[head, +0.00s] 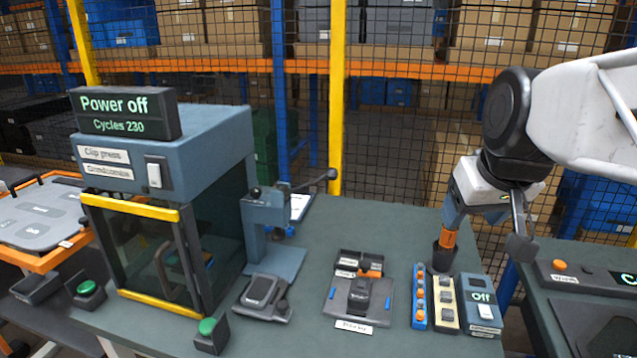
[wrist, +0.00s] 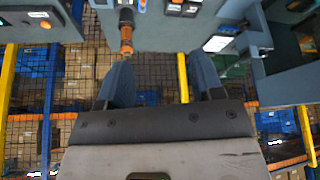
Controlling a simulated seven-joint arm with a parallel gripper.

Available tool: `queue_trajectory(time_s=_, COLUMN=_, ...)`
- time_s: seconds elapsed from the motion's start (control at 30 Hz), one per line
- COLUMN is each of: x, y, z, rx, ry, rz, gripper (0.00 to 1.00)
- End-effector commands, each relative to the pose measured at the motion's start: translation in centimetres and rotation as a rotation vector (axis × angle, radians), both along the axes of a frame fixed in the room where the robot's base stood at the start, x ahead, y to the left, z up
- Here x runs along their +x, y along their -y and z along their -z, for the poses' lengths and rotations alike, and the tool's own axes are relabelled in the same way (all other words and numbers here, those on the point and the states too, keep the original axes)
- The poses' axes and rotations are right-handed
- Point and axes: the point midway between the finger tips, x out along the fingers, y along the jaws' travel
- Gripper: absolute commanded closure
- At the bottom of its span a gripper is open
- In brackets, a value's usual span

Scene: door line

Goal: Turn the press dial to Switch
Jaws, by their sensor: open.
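The clip press (head: 222,150) is a blue-grey cabinet at the left of the bench in the head view. Its display (head: 124,113) reads "Power off" and "Cycles 230". A white rocker switch (head: 154,172) is on its front, beside printed labels. A glazed door (head: 140,250) with yellow bars covers the lower front and looks shut. I cannot make out a dial marked Switch. My gripper (wrist: 160,60) is open and empty. In the head view it is raised over the bench's right end, far from the press.
An orange-handled tool (head: 449,241) stands in a dark holder near my gripper. A small box reading "Off" (head: 481,318), a lever press (head: 270,240) and green buttons (head: 207,327) are on the bench. Mesh fencing and a yellow post (head: 337,100) stand behind. Some rear bench is clear.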

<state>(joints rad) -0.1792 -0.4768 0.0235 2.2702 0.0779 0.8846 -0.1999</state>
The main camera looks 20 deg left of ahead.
Motion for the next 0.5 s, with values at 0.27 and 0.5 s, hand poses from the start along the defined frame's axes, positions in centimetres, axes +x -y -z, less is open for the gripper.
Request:
queue_trajectory(time_s=0.27, x=5.8, y=-5.2, z=-0.9, rx=-0.005, ry=-0.012, rz=-0.137, gripper=0.39)
queue_trajectory(time_s=0.5, x=10.3, y=-10.3, z=-0.9, rx=-0.011, ry=-0.021, rz=-0.253, gripper=0.39)
